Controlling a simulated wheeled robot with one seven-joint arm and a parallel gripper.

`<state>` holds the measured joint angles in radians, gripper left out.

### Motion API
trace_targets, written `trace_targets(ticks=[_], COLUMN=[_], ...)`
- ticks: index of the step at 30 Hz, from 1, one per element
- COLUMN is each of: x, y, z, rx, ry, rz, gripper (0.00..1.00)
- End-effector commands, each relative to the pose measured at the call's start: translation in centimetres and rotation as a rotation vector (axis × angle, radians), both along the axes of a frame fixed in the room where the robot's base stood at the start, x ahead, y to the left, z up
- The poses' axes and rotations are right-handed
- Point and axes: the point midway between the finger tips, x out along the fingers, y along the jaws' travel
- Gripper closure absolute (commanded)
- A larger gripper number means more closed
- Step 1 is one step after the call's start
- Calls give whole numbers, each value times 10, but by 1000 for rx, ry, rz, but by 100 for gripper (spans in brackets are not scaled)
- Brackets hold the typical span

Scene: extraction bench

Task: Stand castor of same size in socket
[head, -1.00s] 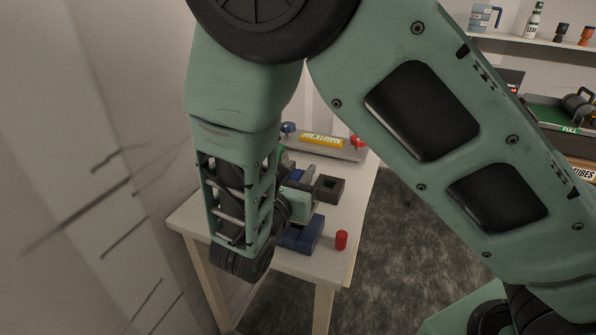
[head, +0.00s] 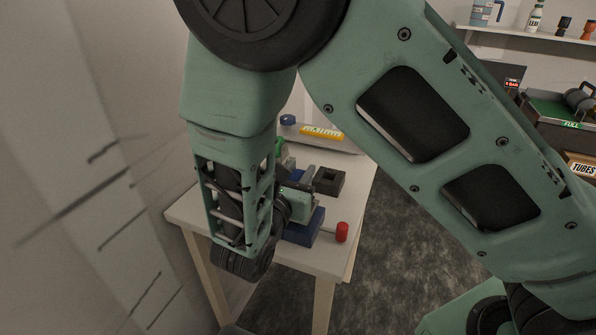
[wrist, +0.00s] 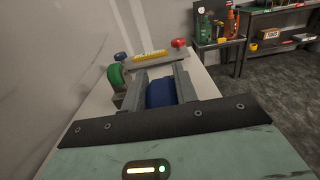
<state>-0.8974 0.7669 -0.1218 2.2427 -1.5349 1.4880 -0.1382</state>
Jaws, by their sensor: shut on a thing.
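My gripper (wrist: 159,88) is shut on a blue castor (wrist: 160,93), whose rounded side shows between the two grey fingers in the wrist view. In the head view my arm hides most of the castor. A dark square block with a square hole, which looks like the socket (head: 328,181), lies on the table just right of the gripper, apart from it. A green castor (wrist: 115,76) shows beside the left finger in the wrist view. The underside of the held castor is hidden.
A bar with a yellow label (head: 322,132) and a blue knob (head: 287,119) is at the back. A wall is close on the left.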

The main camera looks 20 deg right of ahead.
Motion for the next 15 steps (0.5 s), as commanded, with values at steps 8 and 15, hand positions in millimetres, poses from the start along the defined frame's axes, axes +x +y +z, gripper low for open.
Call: trace_targets(ticks=[8,15], x=[0,0], y=[0,0], z=[-7,-13], rx=[-1,-1], ry=[-1,-1], rz=[0,0], gripper=[100,100])
